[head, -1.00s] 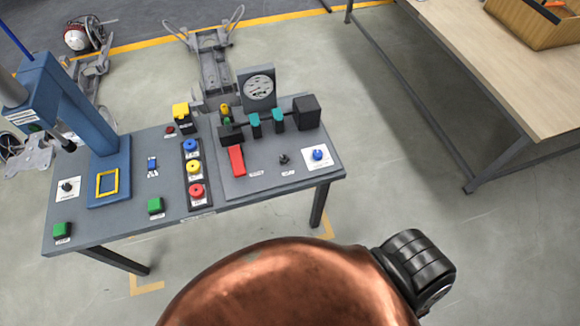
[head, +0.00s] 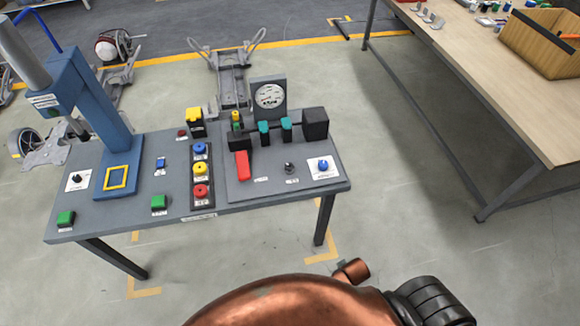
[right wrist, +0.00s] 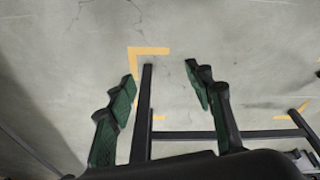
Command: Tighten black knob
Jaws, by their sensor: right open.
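A small black knob (head: 289,168) stands on the right panel of the grey workbench (head: 240,200), between the red lever and a blue knob on a white plate. Another small black knob (head: 76,178) sits on a white plate at the bench's left end. I cannot tell from the frames which one is meant. My right gripper (right wrist: 162,92) shows in the right wrist view, open and empty, with green pads on both fingers. It is over the floor, apart from both knobs. My left gripper is not in view.
A red lever (head: 242,165), a blue knob (head: 323,165), coloured push buttons (head: 200,168) and a gauge (head: 270,96) crowd the bench. A blue press (head: 95,105) stands at its left. A wooden table (head: 500,80) is at the right. The floor between is clear.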

